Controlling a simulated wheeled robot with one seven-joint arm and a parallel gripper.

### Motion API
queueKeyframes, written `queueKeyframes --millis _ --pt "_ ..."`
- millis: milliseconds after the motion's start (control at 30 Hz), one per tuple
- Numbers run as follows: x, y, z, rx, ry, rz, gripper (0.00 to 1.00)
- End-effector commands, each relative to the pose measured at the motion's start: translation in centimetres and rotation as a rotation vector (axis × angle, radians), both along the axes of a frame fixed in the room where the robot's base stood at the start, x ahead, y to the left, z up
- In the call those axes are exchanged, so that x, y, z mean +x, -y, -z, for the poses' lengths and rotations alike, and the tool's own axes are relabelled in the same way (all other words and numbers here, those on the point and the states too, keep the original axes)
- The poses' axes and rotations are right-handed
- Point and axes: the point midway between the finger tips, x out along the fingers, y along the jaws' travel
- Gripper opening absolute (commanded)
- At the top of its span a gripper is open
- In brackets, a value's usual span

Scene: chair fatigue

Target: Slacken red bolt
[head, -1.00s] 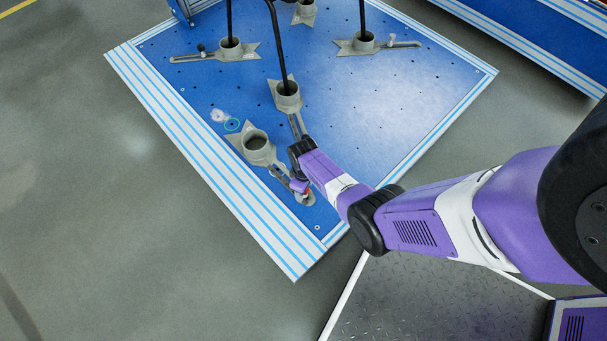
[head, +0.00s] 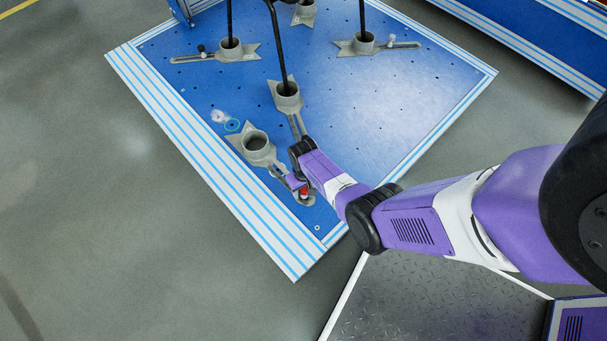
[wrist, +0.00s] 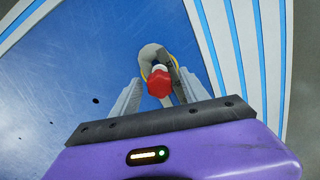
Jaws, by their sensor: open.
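The red bolt (head: 304,191) has a knob-like head. It stands on the slotted arm of a grey clamp (head: 257,148) near the front corner of the blue plate. The wrist view shows the red bolt (wrist: 159,83) between my two grey fingers, near their tips. My gripper (wrist: 160,88) is open, with a visible gap on each side of the bolt head. In the head view my wrist is right at the bolt and hides part of the clamp arm.
The blue plate (head: 380,105) has small holes and a striped edge. Other grey clamps, such as one at the back left (head: 230,48) and one in the middle (head: 287,98), hold black chair legs. Grey floor lies clear at left.

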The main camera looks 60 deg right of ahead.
Motion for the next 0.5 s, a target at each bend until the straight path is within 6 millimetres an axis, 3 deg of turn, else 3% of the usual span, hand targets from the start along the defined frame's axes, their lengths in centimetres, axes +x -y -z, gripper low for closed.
queueKeyframes --millis 133,500 --pt "0.02 -0.02 -0.02 0.000 0.000 0.108 0.53" --pt "0.02 -0.01 -0.01 0.000 -0.001 0.161 0.53"
